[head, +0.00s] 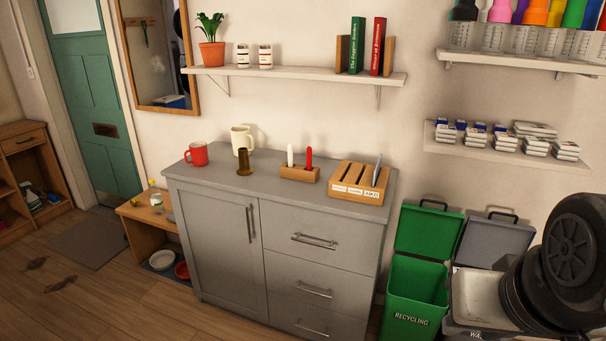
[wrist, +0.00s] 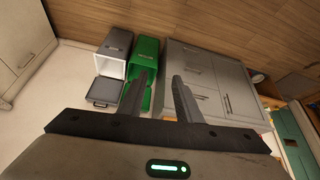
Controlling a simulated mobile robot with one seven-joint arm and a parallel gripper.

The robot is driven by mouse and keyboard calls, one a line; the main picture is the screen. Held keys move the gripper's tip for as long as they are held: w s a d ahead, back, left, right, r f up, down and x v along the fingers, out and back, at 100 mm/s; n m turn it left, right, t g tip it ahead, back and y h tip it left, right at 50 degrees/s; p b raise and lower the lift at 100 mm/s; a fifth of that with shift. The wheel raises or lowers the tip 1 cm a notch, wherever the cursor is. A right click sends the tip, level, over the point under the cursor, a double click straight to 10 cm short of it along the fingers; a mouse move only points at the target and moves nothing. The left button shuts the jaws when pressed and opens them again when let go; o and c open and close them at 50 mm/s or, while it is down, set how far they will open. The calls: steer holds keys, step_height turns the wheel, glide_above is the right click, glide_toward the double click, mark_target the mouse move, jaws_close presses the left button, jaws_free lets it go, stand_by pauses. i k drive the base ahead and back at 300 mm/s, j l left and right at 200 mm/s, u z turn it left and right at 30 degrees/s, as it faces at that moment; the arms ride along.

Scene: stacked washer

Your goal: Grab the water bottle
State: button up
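A small pale bottle (head: 155,197), which may be the water bottle, stands on the low wooden bench left of the grey cabinet in the head view. It is too small to make out clearly. My gripper (wrist: 160,77) shows in the wrist view with its two fingers apart and nothing between them. It is in the air, well away from the bottle, and points toward the bins and cabinet. The fingers do not show in the head view. I cannot make out the bottle in the wrist view.
The grey cabinet (head: 225,235) carries a red mug (head: 197,154), a cream mug, a brown vase-like object and wooden holders. A green recycling bin (head: 415,290) and a grey bin stand at its right. Bowls (head: 163,260) lie under the bench. Open wooden floor (head: 110,300) lies front left.

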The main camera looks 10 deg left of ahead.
mark_target(155, 196)
steer(key=u, duration=1.6)
